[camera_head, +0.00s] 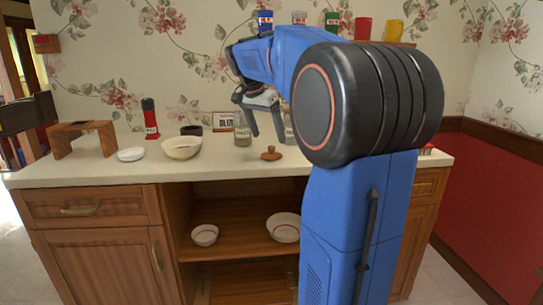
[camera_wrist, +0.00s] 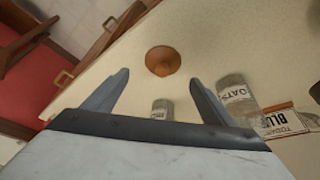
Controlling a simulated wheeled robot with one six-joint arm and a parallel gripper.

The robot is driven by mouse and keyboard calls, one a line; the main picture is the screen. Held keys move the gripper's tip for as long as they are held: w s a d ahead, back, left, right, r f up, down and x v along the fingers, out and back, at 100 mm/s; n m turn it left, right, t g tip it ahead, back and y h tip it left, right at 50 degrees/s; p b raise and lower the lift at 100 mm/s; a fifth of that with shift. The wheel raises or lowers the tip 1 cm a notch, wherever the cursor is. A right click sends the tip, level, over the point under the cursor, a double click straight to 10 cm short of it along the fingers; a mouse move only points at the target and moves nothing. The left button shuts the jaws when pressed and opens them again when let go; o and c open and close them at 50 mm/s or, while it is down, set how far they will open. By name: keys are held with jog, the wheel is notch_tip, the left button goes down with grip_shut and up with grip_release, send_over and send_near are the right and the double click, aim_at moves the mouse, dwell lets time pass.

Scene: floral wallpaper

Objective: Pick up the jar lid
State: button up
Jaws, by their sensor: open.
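The jar lid (camera_head: 271,153) is a small round brown wooden lid with a knob, lying on the cream countertop near its front edge. It also shows in the wrist view (camera_wrist: 163,60), ahead of and roughly between my fingers. My gripper (camera_head: 265,124) is open and empty, above the counter and apart from the lid. In the wrist view my gripper (camera_wrist: 157,76) has its two grey fingers spread wide. A glass jar labelled OATS (camera_wrist: 233,92) stands outside the right finger, and a second glass jar (camera_wrist: 161,110) shows between the fingers, partly hidden by my gripper.
A cream bowl (camera_head: 182,148), a white dish (camera_head: 130,154) and a wooden stand (camera_head: 83,136) are to the left on the countertop (camera_head: 225,165). A framed sign (camera_head: 223,121) stands behind. Two bowls sit on the open shelf below.

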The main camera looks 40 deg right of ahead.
aim_at(271, 147)
jog(key=shift+w+x, duration=0.1)
jog(key=shift+x, duration=1.75)
jog(key=shift+w+x, duration=0.15)
jog(key=shift+x, duration=1.7)
jog(key=c, duration=1.1)
